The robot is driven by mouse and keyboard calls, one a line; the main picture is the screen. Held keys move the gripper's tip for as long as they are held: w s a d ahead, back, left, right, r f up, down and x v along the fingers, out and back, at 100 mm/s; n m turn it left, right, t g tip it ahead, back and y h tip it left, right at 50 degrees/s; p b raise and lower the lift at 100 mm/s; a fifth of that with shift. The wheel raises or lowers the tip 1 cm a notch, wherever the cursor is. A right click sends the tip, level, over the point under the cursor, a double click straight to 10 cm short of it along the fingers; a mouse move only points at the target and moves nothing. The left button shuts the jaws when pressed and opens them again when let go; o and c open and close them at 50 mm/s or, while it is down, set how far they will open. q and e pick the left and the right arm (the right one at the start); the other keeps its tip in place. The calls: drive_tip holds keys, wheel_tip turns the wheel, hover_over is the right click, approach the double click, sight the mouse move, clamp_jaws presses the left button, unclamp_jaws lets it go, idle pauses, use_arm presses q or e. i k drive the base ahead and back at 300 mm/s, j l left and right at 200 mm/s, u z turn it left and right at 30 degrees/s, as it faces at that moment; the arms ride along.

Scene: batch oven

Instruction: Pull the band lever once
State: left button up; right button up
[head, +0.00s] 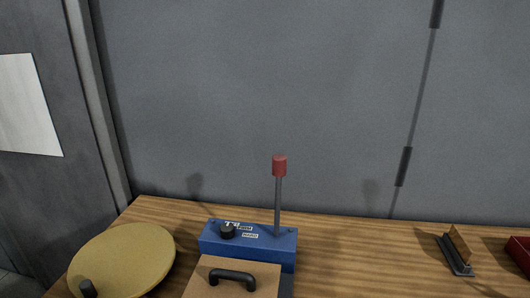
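The lever (278,205) is a grey rod with a red cylindrical knob (279,166) on top. It stands about upright on the right part of a blue box (270,241) on the wooden table. The box has a black dial (227,231) and small white labels, one partly hidden by the dial and too small to read fully. Nothing touches the lever. Neither of my grippers is in view.
A tan panel with a black handle (232,275) sits in front of the blue box. A round yellowish disc (122,259) with a dark knob lies at left. A small dark stand (455,254) and a red object (520,252) are at right. The wooden table (360,262) is clear between.

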sight(279, 160)
drive_tip(key=j+u, duration=0.1)
drive_tip(key=j, duration=1.65)
